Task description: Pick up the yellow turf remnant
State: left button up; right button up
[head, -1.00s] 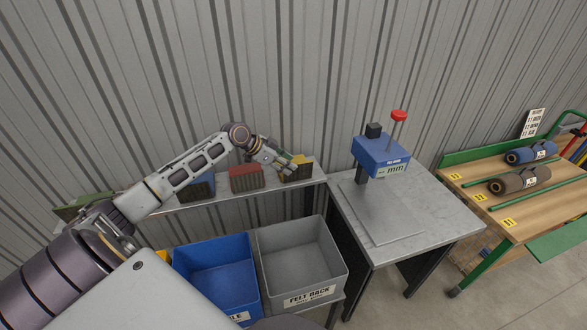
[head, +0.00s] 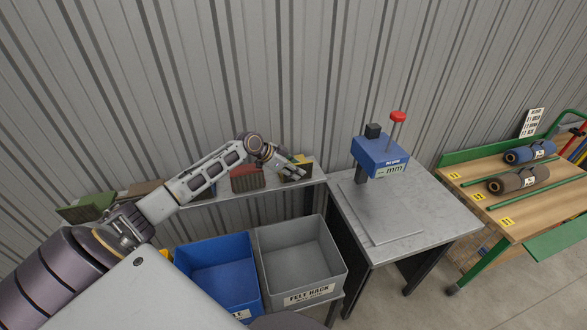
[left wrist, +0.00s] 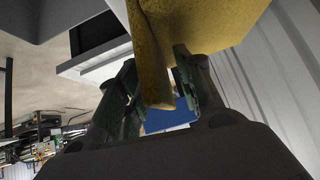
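The yellow turf remnant (head: 304,159) stands at the right end of the wall shelf (head: 318,174), partly hidden by my left gripper (head: 293,169). In the left wrist view the yellow remnant (left wrist: 205,25) is large and close. Its lower edge hangs between the two fingers of my left gripper (left wrist: 158,95). The fingers are apart, one on each side of the remnant. A gap shows at the left finger; the right finger is very close, and I cannot tell if it touches. My right gripper is not in view.
A red remnant (head: 246,178) stands left of the yellow one, with brown (head: 140,190) and green (head: 88,207) ones farther left. Below are a blue bin (head: 220,275) and a grey bin (head: 300,258). A metal table (head: 440,225) with a blue gauge (head: 381,152) stands right.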

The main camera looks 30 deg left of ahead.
pick_arm(q)
grip_shut()
jog(key=shift+r, duration=0.1)
dwell(0.3)
jog(key=shift+r+b, duration=0.85)
jog(key=shift+r, duration=4.05)
